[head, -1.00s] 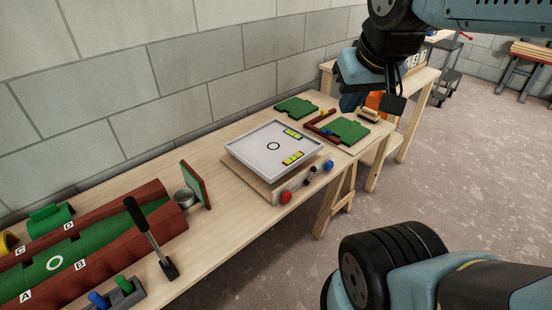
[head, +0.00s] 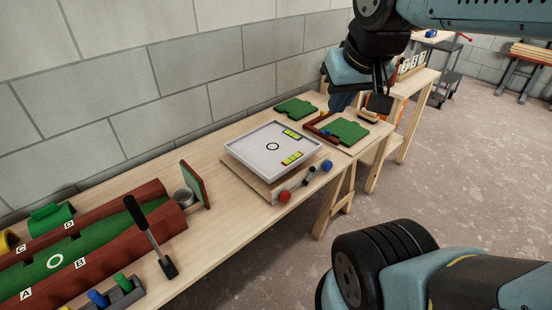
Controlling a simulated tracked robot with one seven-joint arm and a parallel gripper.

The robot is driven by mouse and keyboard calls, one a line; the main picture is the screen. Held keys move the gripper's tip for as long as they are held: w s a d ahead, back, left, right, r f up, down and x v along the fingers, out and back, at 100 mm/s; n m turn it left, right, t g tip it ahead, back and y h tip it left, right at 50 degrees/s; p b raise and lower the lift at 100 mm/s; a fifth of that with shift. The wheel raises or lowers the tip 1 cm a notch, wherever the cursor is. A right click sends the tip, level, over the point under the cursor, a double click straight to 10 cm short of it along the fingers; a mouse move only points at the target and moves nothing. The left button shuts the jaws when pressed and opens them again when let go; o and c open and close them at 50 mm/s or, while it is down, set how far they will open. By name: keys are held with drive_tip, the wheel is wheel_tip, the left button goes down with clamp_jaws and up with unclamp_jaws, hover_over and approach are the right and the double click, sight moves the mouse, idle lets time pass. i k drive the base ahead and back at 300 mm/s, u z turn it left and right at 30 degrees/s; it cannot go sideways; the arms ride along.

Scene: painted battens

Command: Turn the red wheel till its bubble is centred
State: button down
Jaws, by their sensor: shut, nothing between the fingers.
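The red wheel (head: 284,197) is a small knob at the front left corner of a low wooden base, in the head view. A white tilting tray (head: 254,151) with a black ring marked in its middle sits on that base. Two yellow-green bubble vials lie on the tray, a rear vial (head: 291,134) and a front vial (head: 292,157). Their bubbles are too small to place, and which vial belongs to the red wheel I cannot tell. My gripper (head: 362,106) hangs shut and empty above the bench's far right part, well apart from the wheel.
A blue wheel (head: 327,166) and a dark knob (head: 309,176) share the base's front side. Green plates (head: 348,131) lie behind to the right. A red-brown trough (head: 110,240) and a lever (head: 150,236) stand left.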

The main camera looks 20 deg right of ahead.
sight(284, 198)
drive_tip(key=z, duration=0.1)
drive_tip(key=k, duration=0.4)
drive_tip(key=u, duration=0.15)
drive_tip(key=i, duration=0.45)
drive_tip(key=u, duration=0.4)
drive_tip(key=k, duration=1.2)
drive_tip(key=u, duration=0.75)
drive_tip(key=i, duration=1.15)
drive_tip(key=z, duration=0.45)
